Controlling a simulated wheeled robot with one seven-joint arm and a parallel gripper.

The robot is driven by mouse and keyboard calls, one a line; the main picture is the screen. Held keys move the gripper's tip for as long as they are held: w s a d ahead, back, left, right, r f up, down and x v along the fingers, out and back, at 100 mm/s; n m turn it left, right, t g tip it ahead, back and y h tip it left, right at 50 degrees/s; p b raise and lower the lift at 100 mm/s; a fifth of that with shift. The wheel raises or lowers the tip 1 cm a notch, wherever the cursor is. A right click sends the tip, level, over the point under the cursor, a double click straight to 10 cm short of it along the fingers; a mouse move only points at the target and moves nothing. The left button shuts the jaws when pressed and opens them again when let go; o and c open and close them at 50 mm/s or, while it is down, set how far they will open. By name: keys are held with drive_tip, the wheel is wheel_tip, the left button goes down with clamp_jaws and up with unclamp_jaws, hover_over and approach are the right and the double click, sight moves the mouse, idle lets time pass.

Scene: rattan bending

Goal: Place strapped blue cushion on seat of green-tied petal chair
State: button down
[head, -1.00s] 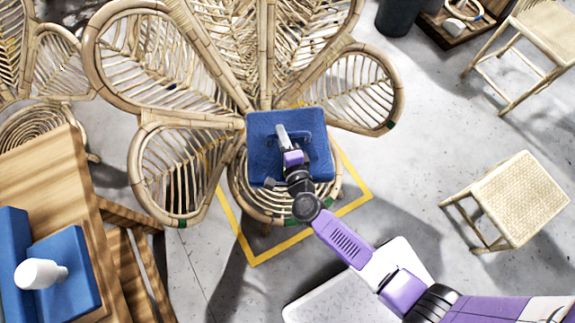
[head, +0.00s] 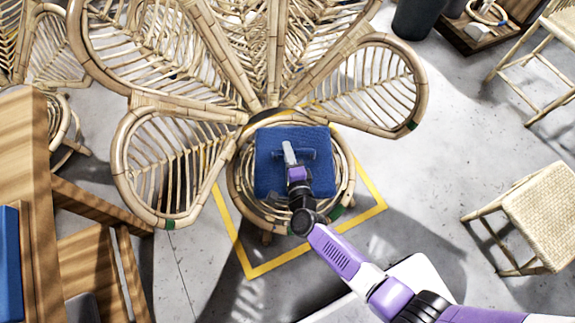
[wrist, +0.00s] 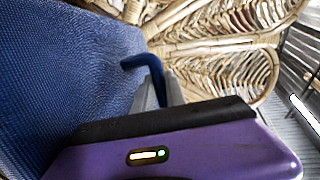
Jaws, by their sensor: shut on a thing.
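The blue cushion (head: 268,178) with its blue strap (wrist: 140,62) is over the round rattan seat (head: 242,190) of the petal chair (head: 262,118) in the head view. My gripper (head: 291,158) is shut on the strap, and the cushion hangs from it. Whether the cushion touches the seat cannot be told. Its back edge lies near the base of the petals. Green ties show on the chair's right petal (head: 412,126), left petal (head: 170,224) and seat rim (head: 336,211). In the wrist view the cushion (wrist: 60,70) fills the left side.
Yellow floor tape (head: 300,260) frames the chair. A wooden table (head: 38,190) with a blue pad (head: 8,265) stands at the left. A woven stool (head: 545,205) stands at the right. A dark bin (head: 418,15) stands at the back right. Grey floor between chair and stool is clear.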

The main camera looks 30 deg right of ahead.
drive_tip(key=shift+f+b, duration=1.85)
drive_tip(key=shift+f, duration=1.2)
drive_tip(key=shift+f, duration=0.15)
drive_tip(key=c, duration=1.4)
unclamp_jaws()
drive_tip(key=shift+o, duration=0.2)
drive_tip(key=shift+r, duration=0.25)
drive_tip(key=p+v, duration=0.4)
drive_tip(key=v, duration=0.8)
drive_tip(key=shift+f+p, duration=0.15)
drive_tip(key=shift+p, duration=0.25)
